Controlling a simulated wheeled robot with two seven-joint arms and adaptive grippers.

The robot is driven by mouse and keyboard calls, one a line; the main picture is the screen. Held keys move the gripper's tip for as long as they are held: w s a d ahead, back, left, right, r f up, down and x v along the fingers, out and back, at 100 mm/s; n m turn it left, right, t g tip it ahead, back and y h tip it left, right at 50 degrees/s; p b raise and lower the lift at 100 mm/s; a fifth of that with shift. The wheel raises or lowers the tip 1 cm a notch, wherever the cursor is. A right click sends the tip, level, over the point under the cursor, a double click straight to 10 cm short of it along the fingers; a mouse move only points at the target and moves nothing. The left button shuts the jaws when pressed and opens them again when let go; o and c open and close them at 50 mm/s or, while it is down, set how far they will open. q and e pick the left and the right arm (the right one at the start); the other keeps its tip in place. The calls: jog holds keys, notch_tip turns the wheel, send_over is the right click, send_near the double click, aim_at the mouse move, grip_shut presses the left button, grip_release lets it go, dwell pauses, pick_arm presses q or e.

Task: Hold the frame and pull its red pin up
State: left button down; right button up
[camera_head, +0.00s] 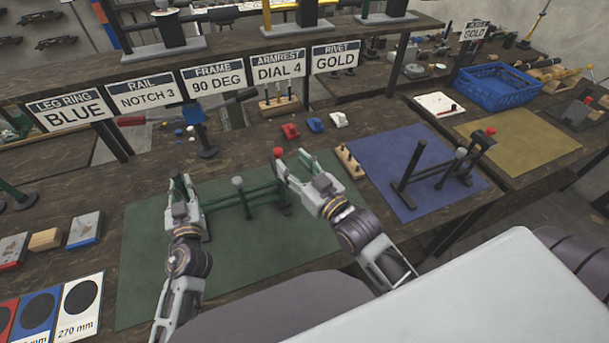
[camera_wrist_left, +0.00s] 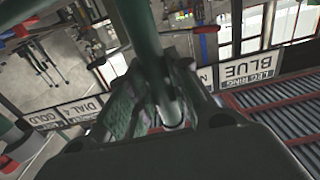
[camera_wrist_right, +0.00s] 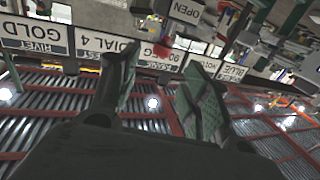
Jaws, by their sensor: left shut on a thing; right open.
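A dark green frame (camera_head: 262,192) stands on the green mat (camera_head: 150,270) in the head view, with a grey-topped post near its middle. Its red pin (camera_head: 278,151) shows at the top of the right end. My left gripper (camera_head: 181,190) is shut on the frame's left end; a green tube (camera_wrist_left: 140,28) runs between its fingers in the left wrist view. My right gripper (camera_head: 292,164) is open beside the red pin, and its fingers (camera_wrist_right: 158,90) are spread in the right wrist view. Whether the pin lies between these fingers cannot be told.
A similar dark frame (camera_head: 435,172) with a red knob stands on the blue mat (camera_head: 400,140) to the right. Red, blue and white small blocks (camera_head: 314,125) and a wooden peg holder (camera_head: 348,160) lie behind. Signs (camera_head: 218,78) line the shelf. A blue crate (camera_head: 497,88) stands far right.

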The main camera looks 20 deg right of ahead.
jog(key=shift+v, duration=2)
